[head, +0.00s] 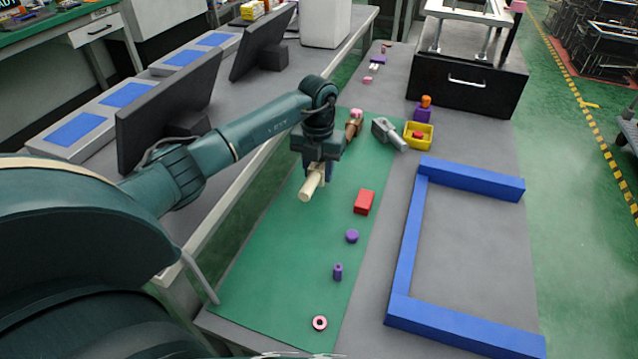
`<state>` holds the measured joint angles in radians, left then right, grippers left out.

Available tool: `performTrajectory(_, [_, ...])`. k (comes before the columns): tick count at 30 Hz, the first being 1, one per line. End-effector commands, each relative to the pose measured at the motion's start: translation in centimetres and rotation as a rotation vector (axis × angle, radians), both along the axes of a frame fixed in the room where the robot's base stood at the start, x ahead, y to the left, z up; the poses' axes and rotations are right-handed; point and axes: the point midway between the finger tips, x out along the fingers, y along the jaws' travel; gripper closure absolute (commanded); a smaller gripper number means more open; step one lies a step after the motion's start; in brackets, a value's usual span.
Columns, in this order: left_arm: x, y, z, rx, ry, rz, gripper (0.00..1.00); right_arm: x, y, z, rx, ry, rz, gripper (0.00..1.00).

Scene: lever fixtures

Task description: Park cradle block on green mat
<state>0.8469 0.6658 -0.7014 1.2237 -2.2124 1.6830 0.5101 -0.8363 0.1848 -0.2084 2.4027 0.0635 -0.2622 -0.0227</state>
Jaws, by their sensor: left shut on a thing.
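The green mat (285,262) runs along the left part of the grey table. My left gripper (318,178) is over the mat's upper part, fingers pointing down. It is shut on a cream, elongated block (309,189), which may be the cradle block; its shape is partly hidden by the fingers. I cannot tell whether the block touches the mat. My right gripper is not in view.
On the mat are a red block (364,202), purple pieces (352,236) and a pink ring (319,323). A brown piece (354,124), grey tool (389,133) and yellow bin (418,136) stand beyond. A blue frame (405,250) lies right. The mat's lower left is clear.

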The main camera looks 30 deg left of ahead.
Motion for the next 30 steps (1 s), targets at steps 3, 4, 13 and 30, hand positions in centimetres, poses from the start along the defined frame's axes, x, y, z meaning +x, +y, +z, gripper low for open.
performTrajectory(3, [-0.1,-0.1,-2.2,-0.001,0.004,-0.001,0.90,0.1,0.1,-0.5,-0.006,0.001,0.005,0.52])
performTrajectory(4, [-0.1,-0.1,-2.8,-0.002,0.004,-0.001,0.90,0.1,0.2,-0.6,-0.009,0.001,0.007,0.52])
performTrajectory(13, [0.0,0.0,-4.1,0.001,0.000,-0.002,0.90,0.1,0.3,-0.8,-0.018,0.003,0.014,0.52])
performTrajectory(30, [0.0,0.0,-4.3,0.001,0.001,-0.002,0.42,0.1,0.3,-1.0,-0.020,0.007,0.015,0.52])
